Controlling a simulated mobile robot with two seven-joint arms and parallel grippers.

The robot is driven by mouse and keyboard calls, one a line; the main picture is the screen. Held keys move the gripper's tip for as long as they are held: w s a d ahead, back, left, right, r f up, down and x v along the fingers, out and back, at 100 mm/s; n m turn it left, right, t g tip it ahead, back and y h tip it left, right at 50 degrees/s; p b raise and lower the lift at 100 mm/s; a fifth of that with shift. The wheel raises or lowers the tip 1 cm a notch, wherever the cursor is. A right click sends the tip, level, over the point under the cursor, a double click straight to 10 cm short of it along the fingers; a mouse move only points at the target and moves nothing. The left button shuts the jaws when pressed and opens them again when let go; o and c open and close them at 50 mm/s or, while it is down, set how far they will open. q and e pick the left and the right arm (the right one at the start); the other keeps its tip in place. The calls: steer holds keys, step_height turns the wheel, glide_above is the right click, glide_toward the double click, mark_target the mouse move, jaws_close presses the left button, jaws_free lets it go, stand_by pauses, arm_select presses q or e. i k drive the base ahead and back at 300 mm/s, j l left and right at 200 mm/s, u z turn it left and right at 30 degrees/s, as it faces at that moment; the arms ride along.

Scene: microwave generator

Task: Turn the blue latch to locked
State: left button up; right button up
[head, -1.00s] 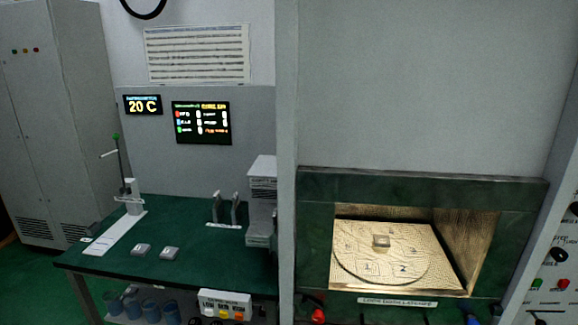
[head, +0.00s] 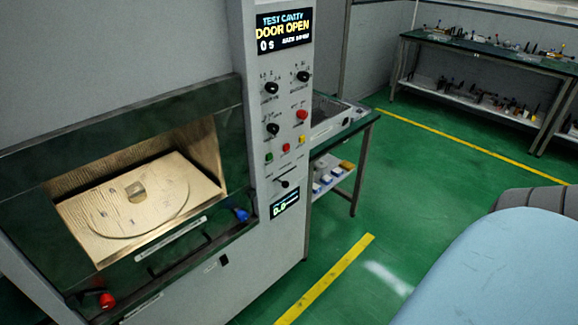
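The blue latch (head: 241,214) is a small blue knob on the dark green front frame of the test cavity, at its lower right corner. I cannot tell its exact setting at this size. A red latch (head: 106,300) sits at the lower left of the same frame. The cavity (head: 130,205) is open and lit, with a round turntable marked on its floor and a small block (head: 136,194) on it. Neither of my grippers is in view.
The control panel (head: 285,130) with knobs, buttons and a display (head: 285,32) reading "DOOR OPEN" stands right of the cavity. A side table (head: 340,125) stands beyond it. A bench (head: 485,75) is at the back right. A pale blue rounded surface (head: 500,270) fills the lower right.

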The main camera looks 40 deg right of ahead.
mark_target(241, 214)
steer(key=z, duration=0.35)
steer(key=i+l+z, duration=0.1)
steer(key=z, duration=0.25)
steer(key=i+z, duration=0.1)
steer(key=z, duration=0.2)
steer(key=i+j+u, duration=0.15)
steer(key=u, duration=0.25)
steer(key=i+j+u, duration=0.1)
steer(key=u, duration=0.35)
